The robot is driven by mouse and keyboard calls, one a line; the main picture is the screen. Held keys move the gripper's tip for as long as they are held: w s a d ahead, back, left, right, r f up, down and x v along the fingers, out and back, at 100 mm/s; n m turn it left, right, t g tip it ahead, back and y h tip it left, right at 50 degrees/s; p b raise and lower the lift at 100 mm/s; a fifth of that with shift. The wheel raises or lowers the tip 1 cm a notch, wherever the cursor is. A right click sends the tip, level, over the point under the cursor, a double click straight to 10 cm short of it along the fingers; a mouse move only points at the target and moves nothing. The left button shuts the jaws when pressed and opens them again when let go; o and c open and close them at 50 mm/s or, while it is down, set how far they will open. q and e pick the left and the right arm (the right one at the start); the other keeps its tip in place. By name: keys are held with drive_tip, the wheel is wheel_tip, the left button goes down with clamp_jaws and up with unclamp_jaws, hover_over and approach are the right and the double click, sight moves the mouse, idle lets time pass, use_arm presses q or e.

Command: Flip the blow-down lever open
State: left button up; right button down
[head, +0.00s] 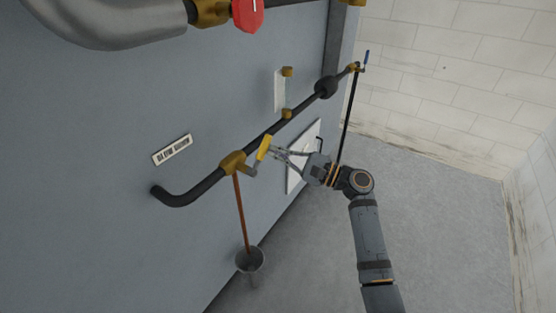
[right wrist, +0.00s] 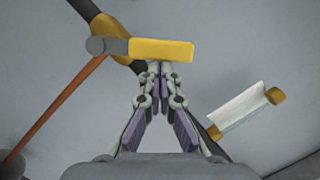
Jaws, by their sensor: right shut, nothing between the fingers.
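The blow-down lever has a yellow handle (head: 264,147) on a brass valve (head: 234,163) in the black pipe along the grey wall panel. In the right wrist view the handle (right wrist: 162,50) lies crosswise just beyond my fingertips, with a grey pivot at its left end. My right gripper (head: 276,151) is shut and empty, with its tips at the handle's right side. In the right wrist view the tips (right wrist: 157,68) meet at the handle's lower edge; I cannot tell whether they touch it. My left gripper is not in view.
A copper pipe (head: 240,213) runs down from the valve to a grey bucket (head: 250,261). A label (head: 172,149) is left of the valve. A sight gauge (head: 287,92) and a blue-handled valve (head: 366,57) are farther along the pipe. The floor (head: 440,220) at right is clear.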

sight(266, 146)
drive_tip(key=n, duration=0.1)
drive_tip(key=r+n, duration=0.1)
drive_tip(key=s+r+n, duration=0.1)
drive_tip(key=shift+a+g, duration=0.3)
drive_tip(key=shift+g, duration=0.1)
drive_tip(key=shift+s+a+r+n+h, duration=0.15)
drive_tip(key=shift+r+n, duration=0.05)
drive_tip(key=shift+n, duration=0.35)
drive_tip(key=shift+s+a+r+n+h, duration=0.1)
drive_tip(key=shift+r+n+h, duration=0.05)
drive_tip(key=shift+n, duration=0.4)
drive_tip(key=s+n, duration=0.1)
drive_tip(key=n, duration=0.1)
drive_tip(key=s+a+r+n+g, duration=0.1)
drive_tip(key=n, duration=0.1)
drive_tip(key=shift+a+r+h+p, duration=0.15)
drive_tip(key=shift+a+h+p, duration=0.05)
drive_tip(key=shift+h+p, duration=0.2)
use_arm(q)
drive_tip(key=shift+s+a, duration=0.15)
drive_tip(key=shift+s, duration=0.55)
use_arm(e)
drive_tip(key=shift+w, duration=0.15)
